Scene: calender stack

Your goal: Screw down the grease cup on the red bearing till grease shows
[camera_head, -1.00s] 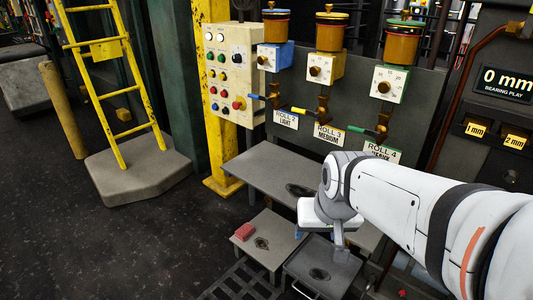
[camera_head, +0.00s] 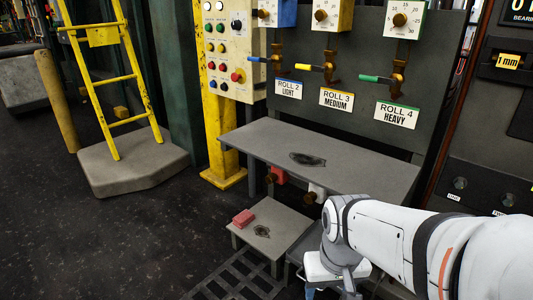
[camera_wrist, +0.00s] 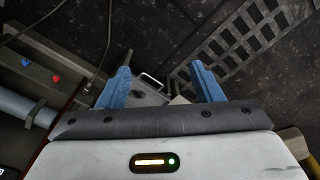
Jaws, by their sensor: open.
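A red block (camera_head: 279,175) with a dark brown round part (camera_head: 270,179) shows under the front edge of the long grey bench; it looks like the red bearing with its grease cup. A white block (camera_head: 317,188) with a similar brown part (camera_head: 310,198) is to its right. My gripper (camera_wrist: 162,84) is open, its two blue fingers apart with nothing between them in the wrist view. In the head view it hangs low at the bottom, mostly hidden by my wrist, in front of the bench and apart from the red block. No grease can be made out.
A red pad (camera_head: 243,217) lies on a small grey stand (camera_head: 280,222). The long bench (camera_head: 350,172) spans above the bearings. A floor grating (camera_head: 235,275) is in front. Small red (camera_wrist: 56,79) and blue (camera_wrist: 27,64) blocks show at the wrist view's left. Open floor lies left.

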